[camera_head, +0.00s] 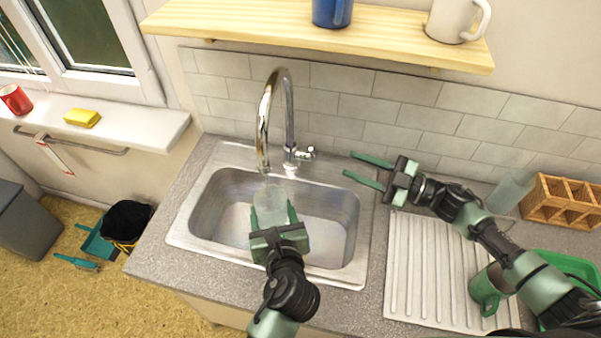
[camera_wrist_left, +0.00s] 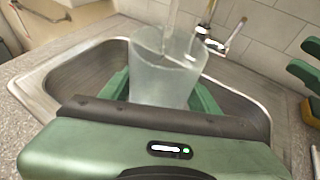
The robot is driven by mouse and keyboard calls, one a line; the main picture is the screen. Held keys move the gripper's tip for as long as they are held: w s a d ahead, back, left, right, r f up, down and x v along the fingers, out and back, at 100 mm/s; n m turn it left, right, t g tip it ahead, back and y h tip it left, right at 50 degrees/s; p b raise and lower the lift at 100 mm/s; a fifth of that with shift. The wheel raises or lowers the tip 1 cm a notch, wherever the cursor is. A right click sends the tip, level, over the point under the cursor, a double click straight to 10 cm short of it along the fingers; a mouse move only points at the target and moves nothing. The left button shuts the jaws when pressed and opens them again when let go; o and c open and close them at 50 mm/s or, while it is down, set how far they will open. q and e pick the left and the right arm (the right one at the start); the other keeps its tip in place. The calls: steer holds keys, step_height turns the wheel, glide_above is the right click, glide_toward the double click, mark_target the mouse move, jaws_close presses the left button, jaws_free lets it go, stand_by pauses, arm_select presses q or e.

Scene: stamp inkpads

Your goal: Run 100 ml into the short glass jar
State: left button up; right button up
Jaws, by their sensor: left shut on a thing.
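The short glass jar (camera_head: 270,202) is clear and upright in the sink, under the spout of the chrome tap (camera_head: 264,130). My left gripper (camera_head: 274,216) is shut on it, with a green finger on each side. In the left wrist view, the jar (camera_wrist_left: 166,78) looks cloudy, and a clear stream (camera_wrist_left: 172,22) comes down into its mouth. I cannot read the water level. The tap's lever (camera_head: 305,153) is right of the spout's base. My right gripper (camera_head: 367,170) is open and empty, to the right of the lever and apart from it.
The steel sink (camera_head: 335,262) surrounds the jar. A ribbed drainboard (camera_head: 410,270), green mug (camera_head: 487,288), wooden rack (camera_head: 562,202) and pale glass vessel (camera_head: 510,190) are at the right. A wooden shelf (camera_head: 300,25) with mugs hangs above.

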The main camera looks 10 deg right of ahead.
mark_target(269, 201)
arm_select(q)
steer(key=w, duration=0.3)
steer(key=shift+w+a, duration=0.1)
steer(key=shift+w, duration=0.05)
steer(key=shift+s, duration=0.2)
stand_by(0.8)
steer(key=s, duration=0.7)
steer(key=shift+d, duration=0.3)
